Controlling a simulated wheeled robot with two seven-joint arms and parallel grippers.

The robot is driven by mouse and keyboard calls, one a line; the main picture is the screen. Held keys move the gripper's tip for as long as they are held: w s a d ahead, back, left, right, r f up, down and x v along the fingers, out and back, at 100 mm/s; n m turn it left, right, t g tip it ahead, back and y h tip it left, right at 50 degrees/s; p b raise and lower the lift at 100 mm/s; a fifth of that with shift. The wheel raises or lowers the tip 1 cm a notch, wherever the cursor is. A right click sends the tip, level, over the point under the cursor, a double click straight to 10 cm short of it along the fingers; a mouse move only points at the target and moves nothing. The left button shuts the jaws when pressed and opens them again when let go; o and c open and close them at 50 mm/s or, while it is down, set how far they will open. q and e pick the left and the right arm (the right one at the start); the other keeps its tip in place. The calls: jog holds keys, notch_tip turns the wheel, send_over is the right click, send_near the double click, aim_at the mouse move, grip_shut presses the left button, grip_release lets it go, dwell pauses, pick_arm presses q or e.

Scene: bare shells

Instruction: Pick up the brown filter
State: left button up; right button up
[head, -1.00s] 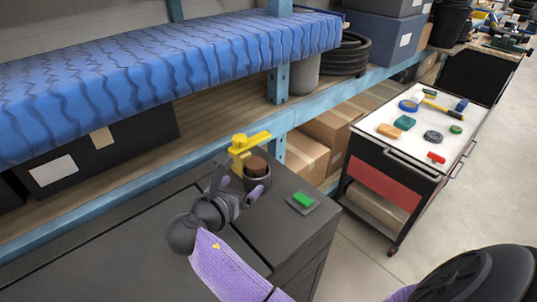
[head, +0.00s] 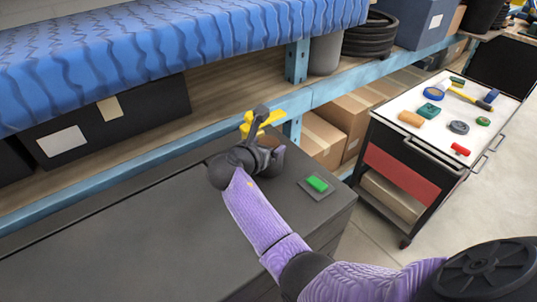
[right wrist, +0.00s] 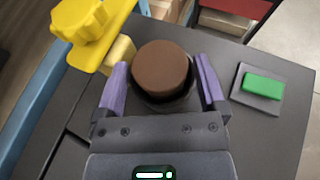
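The brown filter (right wrist: 162,66) is a short round cylinder, seated upright in a dark round holder (right wrist: 166,102) on the dark cabinet top. In the head view only a bit of the filter (head: 268,142) shows behind my right gripper (head: 266,137). In the right wrist view my right gripper (right wrist: 162,76) is open, with one purple finger on each side of the filter and a narrow gap visible at both sides. Whether the fingers reach down to the filter's height is hard to tell. My left gripper is not in view.
A yellow knobbed part (right wrist: 82,25) stands close beside the holder. A green block on a grey plate (head: 317,184) lies to the right. A blue shelf frame (head: 330,92) runs behind. A white-topped cart (head: 440,120) with several small items stands at right.

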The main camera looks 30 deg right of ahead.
jog(key=c, duration=1)
